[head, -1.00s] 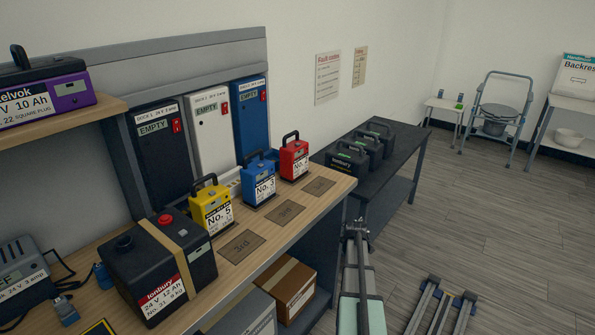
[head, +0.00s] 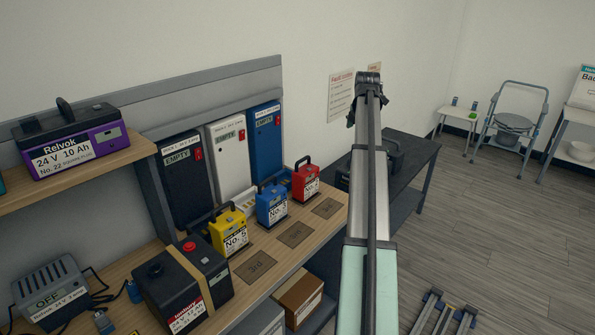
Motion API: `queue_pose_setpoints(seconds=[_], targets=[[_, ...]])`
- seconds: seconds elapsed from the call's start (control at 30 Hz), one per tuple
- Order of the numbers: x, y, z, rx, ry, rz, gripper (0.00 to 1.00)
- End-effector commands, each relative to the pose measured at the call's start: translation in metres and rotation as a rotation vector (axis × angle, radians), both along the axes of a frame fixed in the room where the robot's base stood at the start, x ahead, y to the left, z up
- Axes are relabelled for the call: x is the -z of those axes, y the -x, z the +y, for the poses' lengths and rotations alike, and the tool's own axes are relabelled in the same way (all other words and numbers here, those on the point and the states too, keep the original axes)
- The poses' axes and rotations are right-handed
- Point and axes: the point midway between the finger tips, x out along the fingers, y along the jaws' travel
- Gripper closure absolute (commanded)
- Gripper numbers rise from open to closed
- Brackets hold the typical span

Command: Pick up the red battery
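The red battery (head: 306,181) stands upright on the wooden bench, at the right end of a row of small batteries, with its black handle on top. The blue battery (head: 272,202) and the yellow battery (head: 229,229) stand to its left. My gripper (head: 353,112) is at the far end of my raised arm, to the right of the red battery and higher in the picture. It is seen from behind and small, so I cannot tell whether its fingers are open. It is not touching the red battery.
A black battery with a tan strap (head: 182,287) stands on the bench (head: 240,283) at front left. Charger cabinets (head: 228,148) stand behind the row. A dark table (head: 425,165) with black batteries is partly hidden behind my arm. Marked plates (head: 296,234) lie before the row.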

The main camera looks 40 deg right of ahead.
Motion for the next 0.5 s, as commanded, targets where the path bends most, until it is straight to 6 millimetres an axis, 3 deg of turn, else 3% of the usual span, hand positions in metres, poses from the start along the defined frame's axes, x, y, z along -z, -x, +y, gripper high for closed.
queue_pose_setpoints(seconds=[0.03, 0.1, 0.2, 0.3, 0.5], targets=[[-0.017, -0.019, 0.030, -0.074, -0.052, 0.030, 0.05], [-0.023, -0.036, 0.068, -0.166, -0.121, 0.067, 0.05], [-0.029, -0.050, 0.106, -0.259, -0.190, 0.104, 0.05], [-0.030, -0.056, 0.127, -0.311, -0.227, 0.123, 0.05], [-0.008, -0.060, 0.135, -0.326, -0.241, 0.131, 0.05]])
